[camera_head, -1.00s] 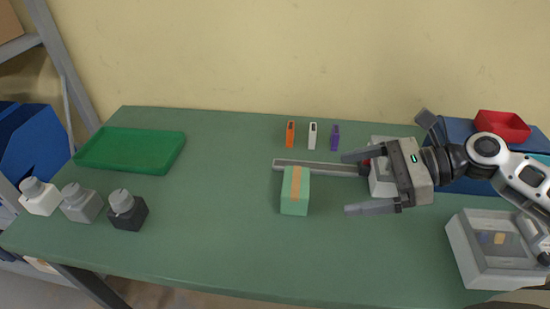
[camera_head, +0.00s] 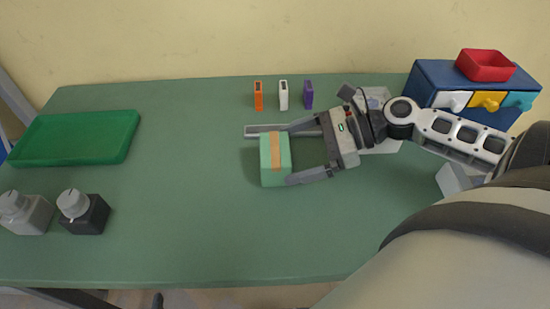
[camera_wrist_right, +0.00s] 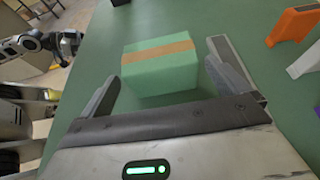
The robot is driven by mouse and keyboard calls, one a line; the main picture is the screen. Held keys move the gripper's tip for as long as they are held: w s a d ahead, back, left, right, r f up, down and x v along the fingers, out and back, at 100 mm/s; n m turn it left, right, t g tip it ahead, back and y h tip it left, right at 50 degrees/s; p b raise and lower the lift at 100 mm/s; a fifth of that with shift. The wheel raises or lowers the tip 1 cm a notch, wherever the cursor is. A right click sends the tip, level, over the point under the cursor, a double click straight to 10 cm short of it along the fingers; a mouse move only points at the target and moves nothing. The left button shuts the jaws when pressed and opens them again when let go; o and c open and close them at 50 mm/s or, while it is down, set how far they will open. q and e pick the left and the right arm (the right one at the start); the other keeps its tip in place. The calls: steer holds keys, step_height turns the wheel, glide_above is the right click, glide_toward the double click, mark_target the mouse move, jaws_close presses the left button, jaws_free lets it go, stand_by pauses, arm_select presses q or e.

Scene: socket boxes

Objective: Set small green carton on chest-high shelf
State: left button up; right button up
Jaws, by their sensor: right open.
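The small green carton (camera_head: 268,160) with a tan tape band stands on the green table. My right gripper (camera_head: 300,152) is open just to the right of the carton, its fingertips pointing left at the carton's near and far sides. In the right wrist view the carton (camera_wrist_right: 160,68) sits ahead between the two open fingers of my gripper (camera_wrist_right: 168,85), which do not clamp it. No shelf shows clearly in the head view now.
A grey rail (camera_head: 262,130) lies right behind the carton. A green tray (camera_head: 75,138) and knobbed boxes (camera_head: 85,212) are at left. A blue drawer unit (camera_head: 435,82) with a red bin (camera_head: 485,65) stands at back right.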

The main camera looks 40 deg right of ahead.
mark_target(275, 157)
steer(key=shift+b+x, duration=0.4)
steer(key=shift+x, duration=1.85)
steer(key=c, duration=1.1)
